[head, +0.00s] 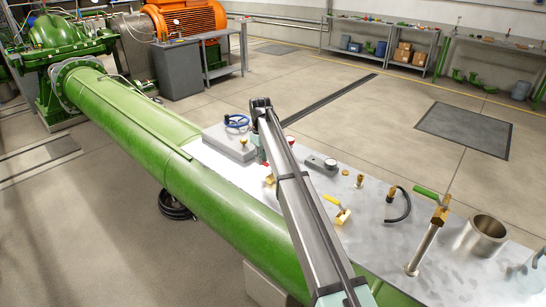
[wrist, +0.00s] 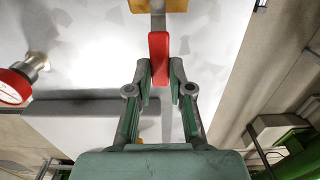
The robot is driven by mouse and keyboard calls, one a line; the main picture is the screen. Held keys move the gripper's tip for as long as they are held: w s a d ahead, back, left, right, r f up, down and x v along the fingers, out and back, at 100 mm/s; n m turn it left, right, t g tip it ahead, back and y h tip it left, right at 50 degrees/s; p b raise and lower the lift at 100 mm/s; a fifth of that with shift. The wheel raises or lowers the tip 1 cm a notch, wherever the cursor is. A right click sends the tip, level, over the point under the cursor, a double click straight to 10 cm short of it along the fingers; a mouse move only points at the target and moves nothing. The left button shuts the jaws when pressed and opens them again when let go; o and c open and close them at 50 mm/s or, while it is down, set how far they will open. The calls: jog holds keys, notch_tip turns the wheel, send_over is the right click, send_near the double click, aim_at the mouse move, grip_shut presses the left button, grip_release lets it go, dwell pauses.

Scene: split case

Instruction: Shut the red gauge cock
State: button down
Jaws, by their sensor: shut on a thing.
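In the wrist view the red lever (wrist: 159,45) of the gauge cock stands between the fingertips of my gripper (wrist: 160,77). The fingers are shut on its near end, one on each side. The lever points from the brass body (wrist: 177,5) at the top edge straight down the picture. Most of that body is cut off by the frame. A small brass piece (head: 270,180) shows just left of the arm there.
A red round knob (wrist: 13,87) on a metal stem is left of my gripper.

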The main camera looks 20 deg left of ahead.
dwell(0.3)
jog(key=c, duration=1)
grip_release()
jog(key=shift+c, duration=0.2)
notch_tip(320, 180, up, 12)
